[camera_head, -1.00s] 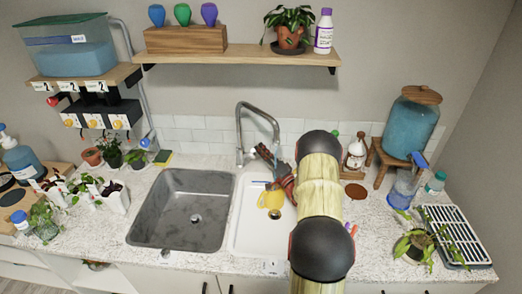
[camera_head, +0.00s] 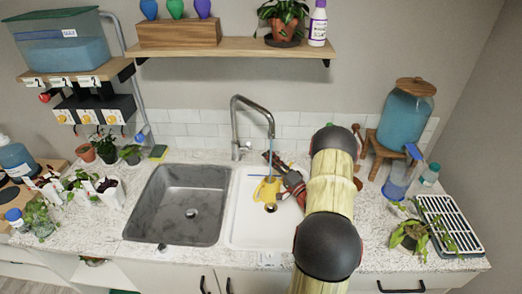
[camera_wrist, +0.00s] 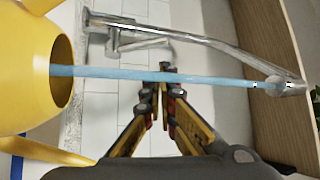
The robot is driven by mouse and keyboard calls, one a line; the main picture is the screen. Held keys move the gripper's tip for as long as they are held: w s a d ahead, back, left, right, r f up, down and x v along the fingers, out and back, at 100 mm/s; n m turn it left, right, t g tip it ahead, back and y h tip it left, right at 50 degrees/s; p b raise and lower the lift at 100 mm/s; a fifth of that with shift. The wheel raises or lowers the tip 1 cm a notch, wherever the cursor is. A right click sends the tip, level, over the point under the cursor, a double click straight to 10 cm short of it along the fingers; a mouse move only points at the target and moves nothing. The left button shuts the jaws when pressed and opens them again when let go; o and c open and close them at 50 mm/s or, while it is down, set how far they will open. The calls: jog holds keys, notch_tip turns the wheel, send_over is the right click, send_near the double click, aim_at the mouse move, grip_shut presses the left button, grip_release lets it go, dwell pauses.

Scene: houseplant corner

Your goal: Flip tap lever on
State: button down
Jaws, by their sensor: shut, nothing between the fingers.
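The chrome tap (camera_head: 236,125) stands behind the sinks. Its curved spout hangs over the white right basin. Its small lever (camera_head: 243,149) is low on the body; it also shows in the wrist view (camera_wrist: 150,45). A thin blue stream of water runs from the spout (camera_wrist: 275,84) into the yellow watering can (camera_head: 268,190), whose open mouth (camera_wrist: 62,70) shows in the wrist view. My gripper (camera_wrist: 161,84) is shut and empty. Its tips overlap the stream in the wrist view, apart from the lever. In the head view my gripper (camera_head: 268,158) is above and behind the can.
A grey basin (camera_head: 180,205) lies left of the white basin (camera_head: 240,225). A wooden shelf (camera_head: 235,55) with a potted plant and bottle hangs above. A blue water dispenser (camera_head: 402,115) stands on the right.

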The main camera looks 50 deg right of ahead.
jog(key=s+a, duration=0.1)
jog(key=s, duration=0.6)
jog(key=shift+s+a, duration=0.15)
jog(key=shift+s, duration=0.25)
